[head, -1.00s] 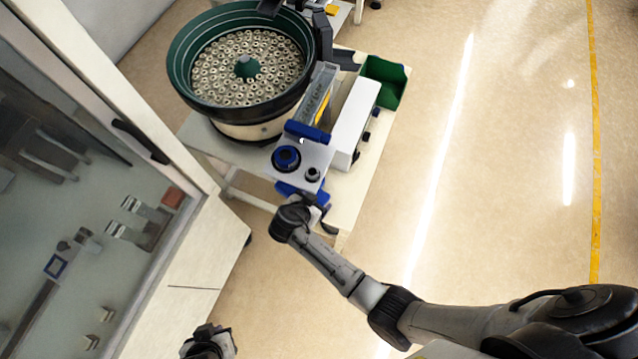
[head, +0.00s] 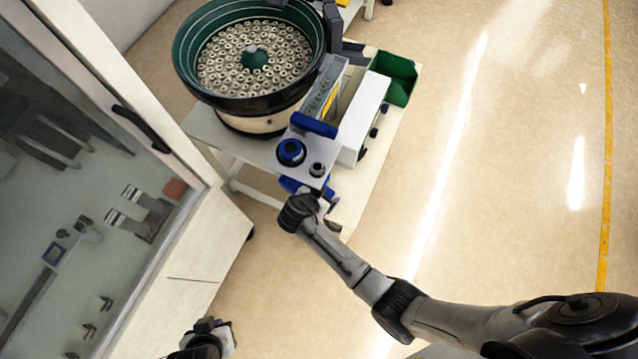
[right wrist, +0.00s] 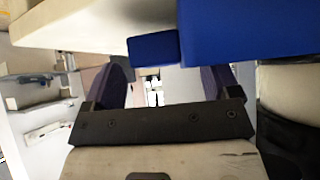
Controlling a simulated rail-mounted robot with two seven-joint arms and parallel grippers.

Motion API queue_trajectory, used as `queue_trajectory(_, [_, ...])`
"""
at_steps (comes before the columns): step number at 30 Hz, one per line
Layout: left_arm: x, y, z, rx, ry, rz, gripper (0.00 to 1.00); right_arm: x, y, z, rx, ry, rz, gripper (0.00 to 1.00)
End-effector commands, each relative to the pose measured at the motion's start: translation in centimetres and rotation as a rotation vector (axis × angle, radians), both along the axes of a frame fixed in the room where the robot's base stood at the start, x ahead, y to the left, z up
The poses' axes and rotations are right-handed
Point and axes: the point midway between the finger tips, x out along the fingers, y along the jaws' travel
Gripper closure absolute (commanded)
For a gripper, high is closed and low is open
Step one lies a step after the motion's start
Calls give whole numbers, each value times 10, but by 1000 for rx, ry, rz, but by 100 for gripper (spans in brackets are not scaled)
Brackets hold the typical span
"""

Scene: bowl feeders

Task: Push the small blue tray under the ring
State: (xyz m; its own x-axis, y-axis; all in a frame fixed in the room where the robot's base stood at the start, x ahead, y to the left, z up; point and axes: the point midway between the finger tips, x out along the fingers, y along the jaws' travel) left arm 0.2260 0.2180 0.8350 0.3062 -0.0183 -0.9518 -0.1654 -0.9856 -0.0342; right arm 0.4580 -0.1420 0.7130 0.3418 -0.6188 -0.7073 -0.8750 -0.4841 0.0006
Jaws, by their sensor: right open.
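The ring is a dark blue round piece (head: 291,151) on a grey plate at the cart's near end. My right gripper (head: 312,190) is at the near edge of this plate, open, with its fingers partly hidden. In the right wrist view its two dark fingers (right wrist: 165,85) stand apart with a gap between them. A bright blue part, likely the small blue tray (right wrist: 245,28), is above the right finger there, with a smaller blue block beside it. Blue shows at the plate's near edge in the head view; I cannot separate tray from fingers there. My left gripper (head: 210,338) hangs low, away from the cart.
A green bowl feeder (head: 180,70) full of small parts stands behind the plate. A blue block (head: 314,124), a white box (head: 362,118) and a green bin (head: 400,80) are on the cart. A glazed cabinet (head: 190,240) stands at left. Floor at right is clear.

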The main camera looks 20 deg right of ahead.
Motion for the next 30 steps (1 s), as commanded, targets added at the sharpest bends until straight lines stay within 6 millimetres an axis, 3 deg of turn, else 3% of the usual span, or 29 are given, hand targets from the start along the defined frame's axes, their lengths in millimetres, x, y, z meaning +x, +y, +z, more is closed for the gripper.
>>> queue_trajectory(4, [0,0,-13,0,0,0,100,5,-9,-13,-1,0,0,18])
queue_trajectory(14, [0,0,-13,0,0,0,100,7,-12,-14,1,0,0,18])
queue_trajectory(30, [0,0,-13,0,0,0,100,6,-12,-14,1,0,0,70])
